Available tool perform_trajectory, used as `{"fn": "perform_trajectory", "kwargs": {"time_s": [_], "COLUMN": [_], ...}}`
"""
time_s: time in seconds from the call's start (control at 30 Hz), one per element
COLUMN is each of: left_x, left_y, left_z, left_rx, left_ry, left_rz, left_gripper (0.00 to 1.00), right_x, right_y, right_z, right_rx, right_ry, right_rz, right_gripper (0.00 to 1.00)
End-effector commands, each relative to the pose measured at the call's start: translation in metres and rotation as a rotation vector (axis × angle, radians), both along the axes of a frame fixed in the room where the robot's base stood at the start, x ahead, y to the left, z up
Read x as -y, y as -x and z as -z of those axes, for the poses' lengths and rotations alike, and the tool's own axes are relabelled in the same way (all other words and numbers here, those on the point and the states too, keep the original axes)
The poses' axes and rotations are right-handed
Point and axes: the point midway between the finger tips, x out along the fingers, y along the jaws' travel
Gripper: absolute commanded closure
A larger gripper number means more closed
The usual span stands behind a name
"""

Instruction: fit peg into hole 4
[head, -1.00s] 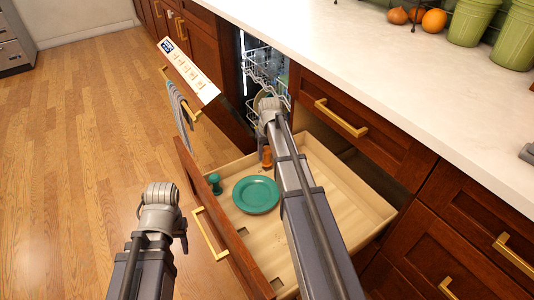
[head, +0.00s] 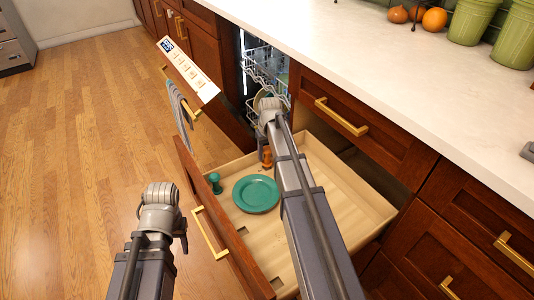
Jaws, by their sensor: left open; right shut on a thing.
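No thing that I can tell for sure is the peg shows, and no numbered hole 4 can be made out. My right gripper (head: 266,101) is at the dishwasher opening, its fingers mostly hidden behind my wrist. It is shut on a round-edged, yellowish thing (head: 260,96), only partly visible; I cannot tell what it is. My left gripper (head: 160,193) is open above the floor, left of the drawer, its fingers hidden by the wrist.
An open wooden drawer (head: 345,180) holds a teal plate (head: 255,194), a teal turned piece (head: 214,182) and an orange one (head: 267,157). The dishwasher door (head: 188,68) is tilted open with a towel (head: 180,103). The white rack (head: 258,60) shows inside. The counter (head: 330,45) is largely clear.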

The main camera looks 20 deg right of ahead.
Motion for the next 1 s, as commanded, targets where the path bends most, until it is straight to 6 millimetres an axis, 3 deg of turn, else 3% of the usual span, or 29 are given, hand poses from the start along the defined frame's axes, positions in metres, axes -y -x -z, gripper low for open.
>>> {"fn": "perform_trajectory", "kwargs": {"time_s": [1.0], "left_x": [0.0000], "left_y": [0.0000], "left_z": [0.0065], "left_rx": [0.000], "left_ry": [0.000], "left_rz": [0.000], "left_gripper": [0.50], "right_x": [0.0000], "right_y": [0.0000], "right_z": [0.0064], "right_rx": [0.000], "right_ry": [0.000], "right_rz": [0.000], "right_gripper": [1.00]}}
